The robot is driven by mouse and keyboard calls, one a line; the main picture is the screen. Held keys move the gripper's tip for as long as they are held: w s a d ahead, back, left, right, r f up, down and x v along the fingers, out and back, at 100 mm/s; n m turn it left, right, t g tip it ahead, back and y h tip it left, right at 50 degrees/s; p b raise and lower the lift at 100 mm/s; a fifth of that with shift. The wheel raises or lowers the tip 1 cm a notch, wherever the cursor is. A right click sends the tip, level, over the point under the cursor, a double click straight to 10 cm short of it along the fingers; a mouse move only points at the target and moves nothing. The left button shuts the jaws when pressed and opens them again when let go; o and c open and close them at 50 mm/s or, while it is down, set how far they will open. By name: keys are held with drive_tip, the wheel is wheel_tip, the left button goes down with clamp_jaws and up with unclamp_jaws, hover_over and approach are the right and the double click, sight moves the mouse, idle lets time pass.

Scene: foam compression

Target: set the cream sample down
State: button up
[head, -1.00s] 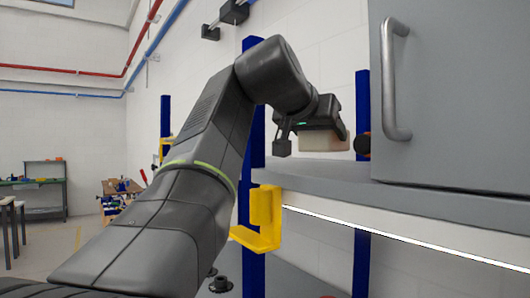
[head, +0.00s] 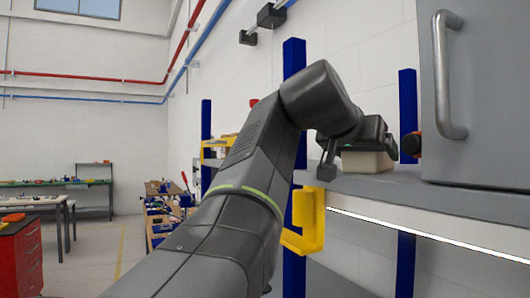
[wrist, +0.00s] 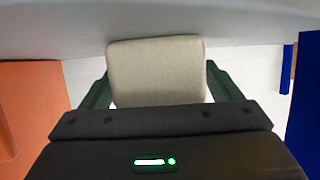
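The cream sample (head: 367,162) is a pale block at the shelf's surface, left of the grey cabinet. It also shows in the wrist view (wrist: 155,70), between the two dark green fingers of my gripper (wrist: 158,76). The fingers appear to meet its two sides, so my gripper looks shut on it. In the head view one finger hangs at its left and the gripper body covers its top. Its lower edge lies at or just above the shelf (head: 450,202); I cannot tell whether it touches.
A grey cabinet (head: 485,100) with a metal handle stands on the shelf at right. A yellow bracket (head: 306,222) sits at the shelf's left end, by a blue post (head: 294,62). An orange object (head: 412,144) is behind the sample. A red cabinet (head: 20,258) and benches stand far left.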

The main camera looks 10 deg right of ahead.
drive_tip(key=shift+r, duration=0.2)
drive_tip(key=shift+s+a+r, duration=0.1)
drive_tip(key=shift+s+a, duration=0.05)
drive_tip(key=shift+a, duration=0.15)
drive_tip(key=b+v, duration=0.1)
drive_tip(key=v, duration=1)
drive_tip(key=shift+s+a, duration=0.1)
idle(0.5)
drive_tip(key=o, duration=0.3)
